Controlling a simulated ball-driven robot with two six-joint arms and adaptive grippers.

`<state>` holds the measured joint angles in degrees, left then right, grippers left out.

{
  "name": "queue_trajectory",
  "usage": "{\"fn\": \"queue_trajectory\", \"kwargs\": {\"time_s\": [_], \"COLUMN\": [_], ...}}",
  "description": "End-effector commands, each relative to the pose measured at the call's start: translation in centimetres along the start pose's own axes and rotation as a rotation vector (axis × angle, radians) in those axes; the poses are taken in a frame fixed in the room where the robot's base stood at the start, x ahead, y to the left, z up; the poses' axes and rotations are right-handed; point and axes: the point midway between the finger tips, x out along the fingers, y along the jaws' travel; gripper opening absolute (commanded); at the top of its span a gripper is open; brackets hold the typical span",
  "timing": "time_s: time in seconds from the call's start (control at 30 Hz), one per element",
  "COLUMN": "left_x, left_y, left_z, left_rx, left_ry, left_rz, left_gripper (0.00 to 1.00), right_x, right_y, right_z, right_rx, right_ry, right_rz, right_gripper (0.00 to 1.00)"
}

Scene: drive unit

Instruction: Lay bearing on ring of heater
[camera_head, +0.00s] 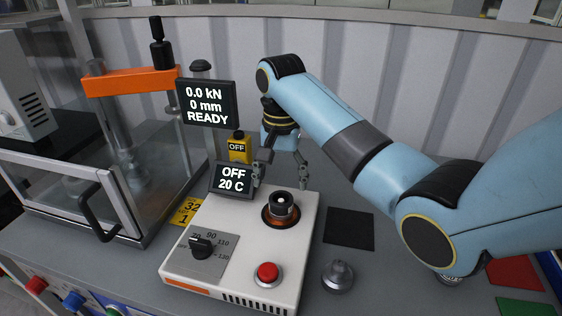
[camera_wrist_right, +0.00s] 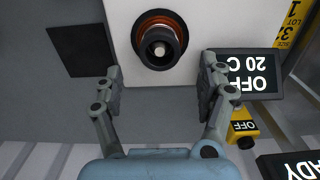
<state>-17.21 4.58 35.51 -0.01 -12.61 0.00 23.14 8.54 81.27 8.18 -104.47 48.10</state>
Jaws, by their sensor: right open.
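The heater (camera_head: 232,258) is a white box with a dark screen (camera_head: 234,178) reading OFF 20 C. Its orange-edged ring (camera_head: 267,222) carries a dark, short cylindrical piece (camera_head: 281,203) with a pale centre, upright; it looks like the bearing, but I cannot be sure. In the right wrist view this piece (camera_wrist_right: 160,46) sits over the orange ring (camera_wrist_right: 137,40), just ahead of the fingertips. My right gripper (camera_head: 280,178) is open and empty, behind the ring; its spread fingers (camera_wrist_right: 162,80) are apart from the piece. My left gripper is out of view.
A glass-sided press (camera_head: 130,80) with an orange crossbar stands left. A READY display (camera_head: 207,103) and yellow OFF box (camera_head: 239,147) are close to my right gripper. A black pad (camera_head: 349,229) and a silver knobbed part (camera_head: 338,276) lie right of the heater.

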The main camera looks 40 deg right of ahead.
Motion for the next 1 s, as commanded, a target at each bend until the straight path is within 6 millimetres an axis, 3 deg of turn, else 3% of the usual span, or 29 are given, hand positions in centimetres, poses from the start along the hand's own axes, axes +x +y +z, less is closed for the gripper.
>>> {"fn": "queue_trajectory", "kwargs": {"time_s": [0.1, 0.3, 1.0], "left_x": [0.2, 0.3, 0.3], "left_y": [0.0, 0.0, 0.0], "left_z": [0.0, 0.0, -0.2], "left_rx": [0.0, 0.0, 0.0], "left_ry": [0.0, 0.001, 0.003], "left_rz": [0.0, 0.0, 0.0], "left_gripper": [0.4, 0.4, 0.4], "right_x": [-2.4, -4.5, -4.8], "right_y": [0.0, 0.0, 0.0], "right_z": [-0.1, -0.1, 0.0], "right_rx": [0.001, 0.001, 0.001], "right_ry": [0.004, 0.001, 0.0], "right_rz": [-0.002, 0.0, 0.001], "right_gripper": [0.75, 0.75, 0.75]}}
